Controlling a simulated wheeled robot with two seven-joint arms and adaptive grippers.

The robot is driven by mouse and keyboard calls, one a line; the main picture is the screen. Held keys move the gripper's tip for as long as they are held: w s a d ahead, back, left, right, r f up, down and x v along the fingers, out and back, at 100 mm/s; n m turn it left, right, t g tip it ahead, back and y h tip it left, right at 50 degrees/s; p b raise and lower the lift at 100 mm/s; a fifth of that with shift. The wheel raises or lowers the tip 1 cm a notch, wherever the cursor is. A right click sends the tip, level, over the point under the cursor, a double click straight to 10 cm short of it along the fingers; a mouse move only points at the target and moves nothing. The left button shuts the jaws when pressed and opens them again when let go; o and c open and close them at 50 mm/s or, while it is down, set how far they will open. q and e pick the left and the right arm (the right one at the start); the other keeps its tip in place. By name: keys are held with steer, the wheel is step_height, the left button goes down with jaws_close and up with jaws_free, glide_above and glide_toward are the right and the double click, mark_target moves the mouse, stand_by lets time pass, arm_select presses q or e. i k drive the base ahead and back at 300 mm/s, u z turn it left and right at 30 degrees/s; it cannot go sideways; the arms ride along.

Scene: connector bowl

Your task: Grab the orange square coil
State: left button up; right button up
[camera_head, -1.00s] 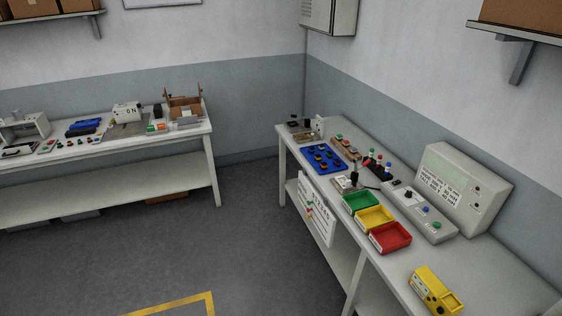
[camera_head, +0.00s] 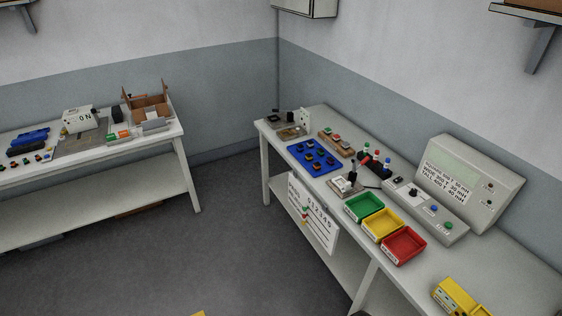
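I cannot pick out the orange square coil with certainty; the parts on both benches are too small to tell. On the right bench (camera_head: 405,268), a blue tray (camera_head: 299,151) holds several dark parts. Next to it a wooden holder (camera_head: 335,143) carries small red and green pieces. On the left bench (camera_head: 180,129), small green and orange items (camera_head: 119,135) lie near an open brown box (camera_head: 147,108).
Green (camera_head: 364,207), yellow (camera_head: 383,223) and red (camera_head: 404,245) bins line the right bench's front edge. Behind them stands a grey console (camera_head: 466,185). A yellow device (camera_head: 456,297) sits at the near end. Grey floor (camera_head: 222,255) lies open between the benches.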

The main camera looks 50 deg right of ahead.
mark_target(316, 166)
steer(key=i, duration=0.8)
steer(key=z, duration=0.9)
steer(key=i, duration=0.7)
steer(key=z, duration=0.9)
